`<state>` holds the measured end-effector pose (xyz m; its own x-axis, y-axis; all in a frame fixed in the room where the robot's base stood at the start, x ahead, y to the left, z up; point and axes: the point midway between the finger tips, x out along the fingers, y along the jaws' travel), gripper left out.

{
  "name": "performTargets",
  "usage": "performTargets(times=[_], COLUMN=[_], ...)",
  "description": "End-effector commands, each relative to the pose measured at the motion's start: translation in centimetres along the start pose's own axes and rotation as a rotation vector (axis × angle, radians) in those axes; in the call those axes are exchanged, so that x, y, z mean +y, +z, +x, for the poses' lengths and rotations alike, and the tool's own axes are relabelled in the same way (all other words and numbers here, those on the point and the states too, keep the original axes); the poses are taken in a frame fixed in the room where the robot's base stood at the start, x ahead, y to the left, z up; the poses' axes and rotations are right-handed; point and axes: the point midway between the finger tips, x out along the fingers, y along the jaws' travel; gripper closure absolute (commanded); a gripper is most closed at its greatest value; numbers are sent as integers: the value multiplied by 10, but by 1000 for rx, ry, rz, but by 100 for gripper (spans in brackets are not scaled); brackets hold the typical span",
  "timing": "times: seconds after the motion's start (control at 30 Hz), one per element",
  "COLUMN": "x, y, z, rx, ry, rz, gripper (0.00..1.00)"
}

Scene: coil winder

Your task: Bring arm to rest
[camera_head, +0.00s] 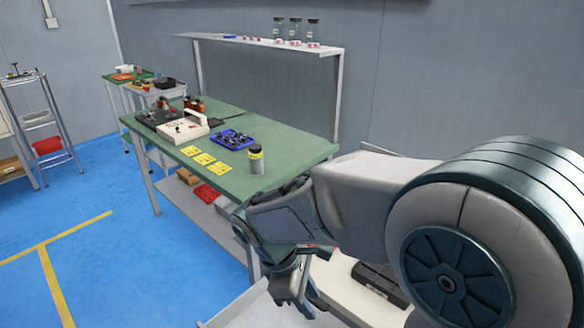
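My arm reaches in from the right of the head view and bends down in front of the green workbench (290,152). My gripper (300,300) points downward near the bottom middle, in front of the bench's right front corner and below its top. The fingers are small and partly hidden, so I cannot tell whether they are open or shut. I see no object in them. On the bench stand a white coil winder machine (182,130), a blue tray (232,140) of dark parts, yellow cards (205,159) and a grey jar (256,160).
A shelf (240,40) above the bench holds several jars (295,29). A lower shelf (205,218) under the bench holds a red tray (207,193). A wire rack (40,120) stands at the far left. The blue floor (110,250) at the left is clear.

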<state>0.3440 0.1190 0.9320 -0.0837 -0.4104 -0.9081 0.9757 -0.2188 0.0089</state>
Motion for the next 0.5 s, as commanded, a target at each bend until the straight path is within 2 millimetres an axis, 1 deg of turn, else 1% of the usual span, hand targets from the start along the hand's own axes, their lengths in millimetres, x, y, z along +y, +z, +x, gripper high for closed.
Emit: performTargets(times=[0.03,0.2,0.3,0.4,0.5], x=[1,-2,-6,-11,-16], y=[20,70,97,119,136], z=[-7,-16,-20,-23,-26], rx=[50,215,309,400,474], ry=[-8,-45,-69,-92,-111], rz=[117,523,763,986,1170], gripper=[68,68,68,68,68])
